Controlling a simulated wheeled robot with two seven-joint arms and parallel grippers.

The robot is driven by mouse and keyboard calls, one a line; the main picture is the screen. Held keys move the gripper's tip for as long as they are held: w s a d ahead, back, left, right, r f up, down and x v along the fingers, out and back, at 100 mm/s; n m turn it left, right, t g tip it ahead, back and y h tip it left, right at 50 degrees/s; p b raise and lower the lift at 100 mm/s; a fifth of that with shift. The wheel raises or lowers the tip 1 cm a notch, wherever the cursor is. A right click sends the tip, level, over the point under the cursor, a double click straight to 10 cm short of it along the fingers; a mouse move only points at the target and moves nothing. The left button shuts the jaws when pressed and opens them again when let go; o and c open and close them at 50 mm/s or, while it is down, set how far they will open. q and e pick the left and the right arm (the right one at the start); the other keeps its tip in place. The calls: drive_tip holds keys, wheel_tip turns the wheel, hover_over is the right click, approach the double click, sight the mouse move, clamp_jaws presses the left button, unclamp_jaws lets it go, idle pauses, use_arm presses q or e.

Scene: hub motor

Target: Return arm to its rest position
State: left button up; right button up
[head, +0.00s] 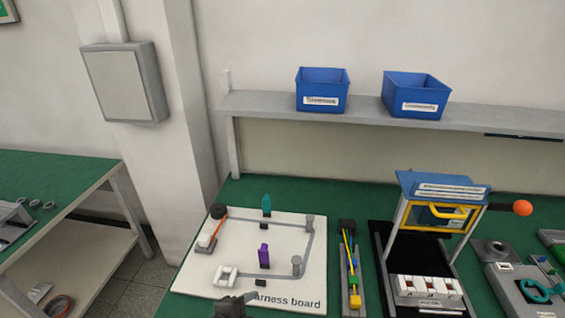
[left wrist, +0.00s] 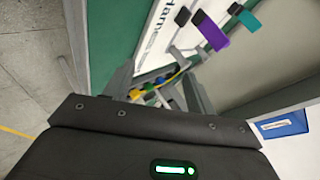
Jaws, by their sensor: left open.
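My left gripper (head: 234,305) shows only in part at the bottom edge of the head view, in front of the harness board's near edge. In the left wrist view, its two grey fingers (left wrist: 160,84) stand apart, open. Colored cables (left wrist: 158,88) show between and beyond them; no held object is visible. The white harness board (head: 190,272) lies on the green bench, with a purple clip (head: 264,256), a teal clip (head: 266,204) and an orange cable (head: 214,233) on it. My right gripper is in neither view.
A holder with yellow and blue cables (head: 351,262) stands right of the board. Farther right is a test fixture (head: 425,290) with a yellow handle and an orange knob. Two blue bins (head: 322,90) (head: 416,95) sit on the shelf (head: 270,103). A second green bench (head: 60,170) is at left.

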use_arm(q)
drive_tip(key=s+a+f+n+g+y, duration=0.3)
drive_tip(key=s+a+f+n, duration=0.1)
drive_tip(key=s+a+n, duration=0.45)
drive_tip(key=s+a+f+n+g+y, duration=0.2)
drive_tip(key=s+a+f+n, duration=0.2)
drive_tip(key=s+a+n, duration=0.45)
wheel_tip(320, 180, down, 25)
drive_tip(key=s+g, duration=0.1)
drive_tip(key=s, duration=0.1)
drive_tip(key=s+a+f+g, duration=0.1)
drive_tip(key=s+a+f, duration=0.2)
drive_tip(key=s+f, duration=1.3)
drive_tip(key=shift+f+m+g, duration=0.3)
drive_tip(key=shift+m, duration=0.1)
drive_tip(key=shift+s, duration=0.1)
